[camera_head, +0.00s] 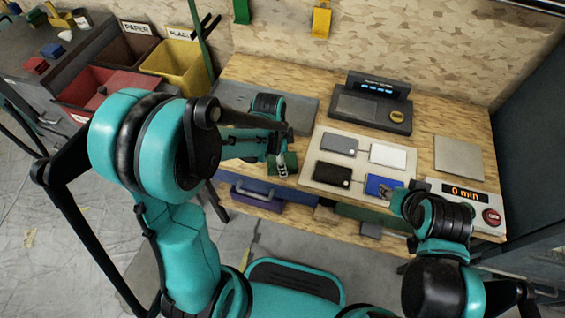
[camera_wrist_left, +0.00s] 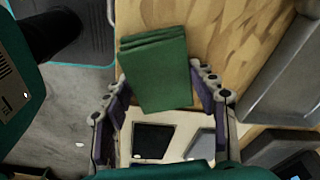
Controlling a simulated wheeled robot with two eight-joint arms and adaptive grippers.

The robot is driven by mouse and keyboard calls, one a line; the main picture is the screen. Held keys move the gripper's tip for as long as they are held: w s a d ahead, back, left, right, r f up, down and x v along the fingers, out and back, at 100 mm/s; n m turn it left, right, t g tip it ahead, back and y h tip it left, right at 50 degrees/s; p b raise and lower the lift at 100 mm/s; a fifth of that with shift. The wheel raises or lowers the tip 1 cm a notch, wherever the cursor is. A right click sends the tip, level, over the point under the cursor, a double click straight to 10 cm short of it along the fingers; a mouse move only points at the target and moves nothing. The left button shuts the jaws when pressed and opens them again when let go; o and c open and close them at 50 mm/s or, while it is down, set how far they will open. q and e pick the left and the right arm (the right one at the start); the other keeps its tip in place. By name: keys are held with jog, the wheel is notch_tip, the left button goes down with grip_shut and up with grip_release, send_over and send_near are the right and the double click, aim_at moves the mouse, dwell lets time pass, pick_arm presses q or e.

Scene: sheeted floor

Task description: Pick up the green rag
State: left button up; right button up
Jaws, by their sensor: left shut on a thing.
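The green rag (camera_wrist_left: 155,72) is a folded, layered cloth and fills the space between my left fingers in the left wrist view. In the head view only a part of the rag (camera_head: 289,160) shows beside the gripper, near the front edge of the wooden table. My left gripper (camera_head: 281,164) is shut on the rag, and its two fingers (camera_wrist_left: 161,78) flank it in the left wrist view. I cannot tell whether the rag touches the table. My right arm is at the lower right of the head view, and its fingers cannot be made out clearly.
A pale board (camera_head: 318,180) with several flat cards lies right of the rag. A dark scale (camera_head: 372,104) stands behind it, and a timer box (camera_head: 466,194) sits at right. A grey tray (camera_head: 300,112) is behind my left gripper. Red (camera_head: 88,88) and yellow (camera_head: 180,66) bins stand at left.

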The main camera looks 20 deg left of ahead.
pick_arm(q)
jog(key=shift+r+p, duration=0.3)
jog(key=shift+r, duration=0.2)
jog(key=r, duration=0.1)
jog(key=r+p, duration=0.2)
jog(key=r, duration=0.1)
jog(key=shift+s+d, duration=0.2)
jog(key=shift+d, duration=0.15)
jog(key=s+d+r+p, duration=0.3)
jog(key=s+d+r, duration=0.3)
jog(key=d, duration=0.3)
jog(key=shift+p, duration=0.35)
jog(key=o, duration=0.3)
jog(key=shift+d, duration=0.1)
jog(key=shift+w, duration=0.1)
jog(key=shift+c, duration=0.2)
